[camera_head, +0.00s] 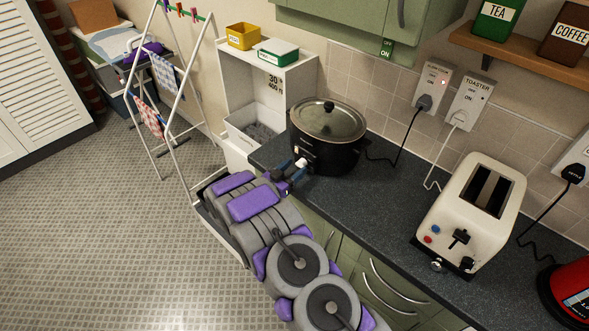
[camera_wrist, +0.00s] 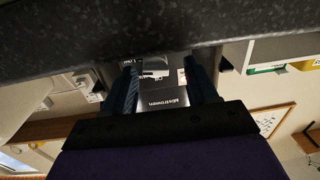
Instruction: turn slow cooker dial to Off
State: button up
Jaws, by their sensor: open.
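The slow cooker (camera_head: 323,155) is black with a glass lid and stands on the dark worktop near its left end. Its pale dial (camera_head: 302,163) shows low on the front, right by my gripper (camera_head: 290,175). In the wrist view, the dial (camera_wrist: 155,70) appears between my two fingers, beside a silver label panel (camera_wrist: 163,98) with upside-down lettering. My gripper is open, with one finger on each side of the dial. I cannot tell whether the fingers touch it. The dial's setting is too small to read.
A cream toaster (camera_head: 470,215) and a red kettle (camera_head: 572,292) stand farther right on the worktop (camera_head: 385,205). The cooker's black cord runs to a wall socket (camera_head: 432,85). A white shelf unit (camera_head: 295,85) and a drying rack (camera_head: 185,95) stand left.

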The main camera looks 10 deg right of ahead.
jog(key=shift+w+d, duration=0.25)
jog(key=shift+d, duration=0.7)
jog(key=shift+a, duration=0.4)
jog(key=c, duration=1)
jog(key=shift+r, duration=0.1)
